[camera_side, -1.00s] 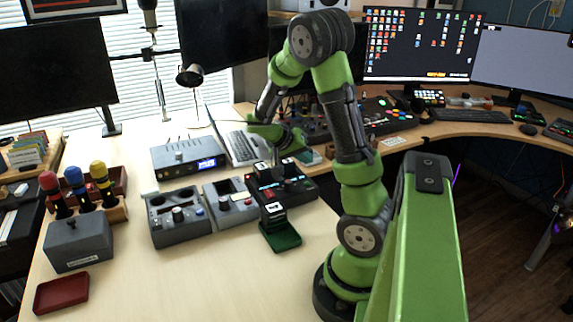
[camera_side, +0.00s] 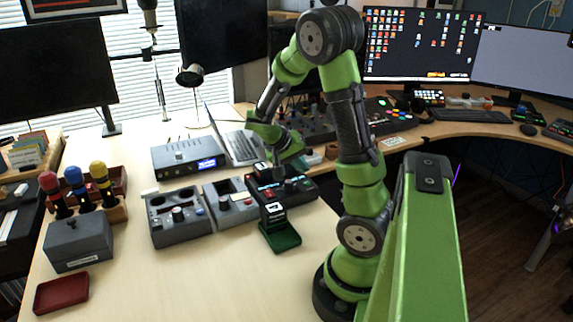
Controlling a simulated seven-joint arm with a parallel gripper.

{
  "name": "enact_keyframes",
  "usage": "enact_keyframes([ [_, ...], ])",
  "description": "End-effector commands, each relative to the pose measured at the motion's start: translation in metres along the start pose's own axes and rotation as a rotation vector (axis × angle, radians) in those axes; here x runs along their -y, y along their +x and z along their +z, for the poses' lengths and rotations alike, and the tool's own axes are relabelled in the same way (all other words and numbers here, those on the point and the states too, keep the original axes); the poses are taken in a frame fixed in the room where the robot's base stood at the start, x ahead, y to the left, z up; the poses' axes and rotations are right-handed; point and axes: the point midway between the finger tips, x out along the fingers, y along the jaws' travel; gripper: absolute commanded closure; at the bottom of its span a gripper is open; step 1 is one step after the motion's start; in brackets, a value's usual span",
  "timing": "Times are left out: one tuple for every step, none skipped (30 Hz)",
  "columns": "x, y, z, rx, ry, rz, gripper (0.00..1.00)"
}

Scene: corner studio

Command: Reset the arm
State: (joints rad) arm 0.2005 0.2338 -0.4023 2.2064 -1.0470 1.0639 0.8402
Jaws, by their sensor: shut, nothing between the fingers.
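My arm is green with dark joints and stands at the right side of the light wooden desk (camera_side: 190,275). My gripper (camera_side: 276,164) is shut and empty. It points down just above the back of a dark console (camera_side: 298,190) with small buttons. I cannot tell whether the fingertips touch the console. A small dark block with a white label (camera_side: 272,212) stands at the console's front left, above a green tray (camera_side: 283,238).
Two grey control boxes (camera_side: 178,228) (camera_side: 228,213) stand left of the console. A device with a blue display (camera_side: 190,157) and a laptop (camera_side: 240,146) sit behind. Microphones, a grey box (camera_side: 77,245) and a red tray (camera_side: 61,295) are at left. The front middle desk is clear.

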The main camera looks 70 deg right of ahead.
Motion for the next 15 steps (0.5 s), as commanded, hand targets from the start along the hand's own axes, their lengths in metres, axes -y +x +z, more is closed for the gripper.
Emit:
enact_keyframes([
  [0.01, -0.012, 0.013, 0.026, -0.046, -0.074, 1.0],
  [0.016, -0.02, 0.021, 0.042, -0.078, -0.124, 1.0],
  [0.025, -0.033, 0.032, 0.056, -0.122, -0.197, 1.0],
  [0.031, -0.044, 0.041, 0.063, -0.154, -0.254, 1.0],
  [0.037, -0.055, 0.049, 0.067, -0.185, -0.309, 1.0],
  [0.044, -0.071, 0.06, 0.068, -0.226, -0.386, 1.0],
  [0.048, -0.083, 0.069, 0.064, -0.259, -0.444, 1.0],
  [0.053, -0.097, 0.078, 0.059, -0.29, -0.504, 1.0],
  [0.057, -0.115, 0.089, 0.044, -0.333, -0.587, 1.0],
  [0.06, -0.13, 0.099, 0.031, -0.366, -0.65, 1.0],
  [0.062, -0.145, 0.109, 0.014, -0.397, -0.715, 1.0],
  [0.063, -0.165, 0.122, -0.013, -0.438, -0.798, 1.0],
  [0.063, -0.179, 0.131, -0.034, -0.465, -0.858, 1.0],
  [0.062, -0.193, 0.14, -0.057, -0.492, -0.913, 1.0],
  [0.059, -0.209, 0.152, -0.086, -0.52, -0.981, 1.0],
])
